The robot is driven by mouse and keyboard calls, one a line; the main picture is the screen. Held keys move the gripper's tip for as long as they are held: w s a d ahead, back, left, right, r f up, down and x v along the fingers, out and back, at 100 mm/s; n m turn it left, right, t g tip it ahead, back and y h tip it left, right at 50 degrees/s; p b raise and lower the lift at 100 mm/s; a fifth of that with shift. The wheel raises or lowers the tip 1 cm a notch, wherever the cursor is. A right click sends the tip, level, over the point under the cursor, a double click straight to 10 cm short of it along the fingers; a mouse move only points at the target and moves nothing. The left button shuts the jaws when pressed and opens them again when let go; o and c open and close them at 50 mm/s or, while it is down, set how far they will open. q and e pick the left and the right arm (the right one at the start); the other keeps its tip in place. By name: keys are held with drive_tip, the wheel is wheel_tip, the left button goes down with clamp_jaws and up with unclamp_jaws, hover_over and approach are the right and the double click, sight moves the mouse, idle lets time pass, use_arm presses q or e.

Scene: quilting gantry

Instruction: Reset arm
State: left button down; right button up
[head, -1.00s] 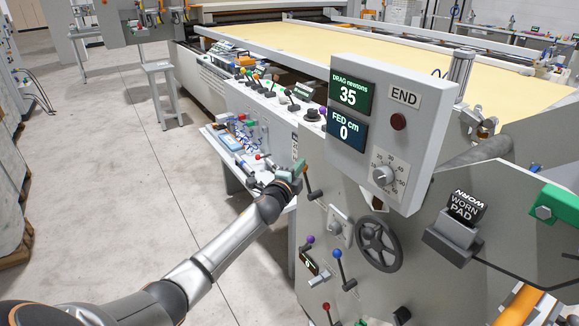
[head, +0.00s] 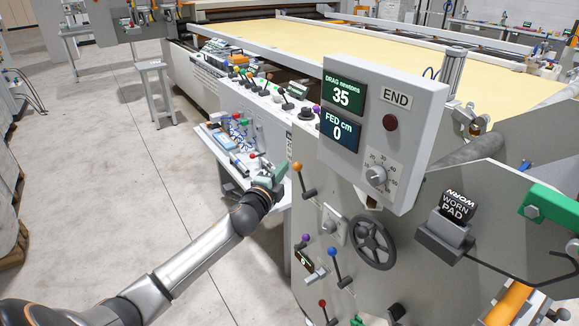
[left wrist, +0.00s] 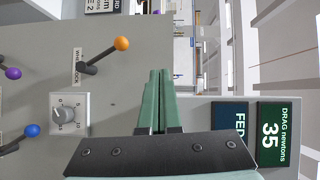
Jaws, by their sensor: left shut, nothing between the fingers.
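My left gripper (head: 277,175) reaches in from the lower left and hovers beside the grey machine panel, left of the orange-knobbed lever (head: 297,167). In the left wrist view its green fingers (left wrist: 158,100) are pressed together with nothing between them. The orange-knobbed lever (left wrist: 121,44) stands left of the fingers there and looks apart from them. A small dial (left wrist: 65,114) sits below the lever in that view. My right gripper is not in view.
The display box (head: 384,135) reads drag 35 and fed 0. Below it are a black handwheel (head: 372,242) and a blue-knobbed lever (head: 332,253). A shelf with tools (head: 228,150) lies behind my left gripper. The floor (head: 110,190) at left is open.

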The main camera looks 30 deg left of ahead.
use_arm(q)
drive_tip(key=s+d+f+n+g+h, duration=0.2)
drive_tip(key=s+d+f, duration=0.4)
drive_tip(key=f, duration=0.3)
drive_tip(key=s+d+f+n+g+h, duration=0.1)
drive_tip(key=s+d+f+n+g, duration=0.15)
drive_tip(key=s+d+f, duration=0.5)
drive_tip(key=s+d+f+n+g+h, duration=0.1)
drive_tip(key=s+d+f+n, duration=0.3)
drive_tip(key=s, duration=0.6)
drive_tip(key=s+d+f+n+g+h, duration=0.1)
drive_tip(key=s+d+f+n+g, duration=0.1)
drive_tip(key=s+d+f+n, duration=0.2)
drive_tip(key=s+d+f, duration=0.1)
drive_tip(key=s+f, duration=0.2)
drive_tip(key=s, duration=0.3)
drive_tip(key=shift+d+f+h, duration=0.25)
drive_tip(key=shift+d+h, duration=0.15)
drive_tip(key=shift+w+a+n, duration=0.1)
drive_tip(key=shift+n, duration=0.15)
